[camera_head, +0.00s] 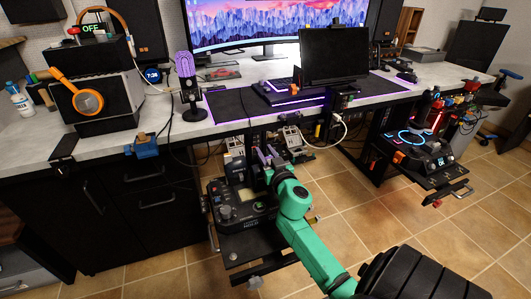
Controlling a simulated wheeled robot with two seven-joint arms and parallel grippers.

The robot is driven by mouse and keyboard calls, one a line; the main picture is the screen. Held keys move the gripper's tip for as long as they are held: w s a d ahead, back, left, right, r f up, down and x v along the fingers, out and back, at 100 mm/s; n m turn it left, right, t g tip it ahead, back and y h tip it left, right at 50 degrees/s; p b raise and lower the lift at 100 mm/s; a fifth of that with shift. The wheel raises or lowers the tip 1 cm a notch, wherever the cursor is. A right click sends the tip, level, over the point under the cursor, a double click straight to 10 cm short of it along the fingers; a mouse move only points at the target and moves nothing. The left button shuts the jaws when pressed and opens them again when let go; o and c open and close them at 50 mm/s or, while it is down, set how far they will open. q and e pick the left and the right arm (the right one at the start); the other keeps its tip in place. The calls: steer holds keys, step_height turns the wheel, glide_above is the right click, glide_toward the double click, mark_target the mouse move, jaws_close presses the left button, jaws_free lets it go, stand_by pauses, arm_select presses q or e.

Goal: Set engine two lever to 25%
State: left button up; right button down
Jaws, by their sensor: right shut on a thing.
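A dark throttle unit (245,215) with knobs and a small screen sits on a black shelf below the desk's front edge, left of centre. My right arm reaches in from the lower right, and its gripper (269,158) is at the upper right part of this unit. The gripper is shut on what seems to be a lever there. The wrist hides the lever, so I cannot tell which lever it is or its exact setting. My left gripper is not in view.
A lit control panel (418,150) stands on a second shelf at the right. Black drawers (130,210) stand left of the unit. Tiled floor is open between the shelves.

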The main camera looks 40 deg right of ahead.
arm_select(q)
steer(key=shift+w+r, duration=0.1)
arm_select(e)
steer(key=shift+x, duration=0.95)
steer(key=c, duration=0.6)
jaws_free()
steer(key=shift+o, duration=0.2)
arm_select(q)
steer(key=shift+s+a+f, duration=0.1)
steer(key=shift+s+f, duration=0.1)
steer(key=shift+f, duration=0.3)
arm_select(e)
steer(key=v, duration=1.4)
steer(key=shift+s, duration=0.2)
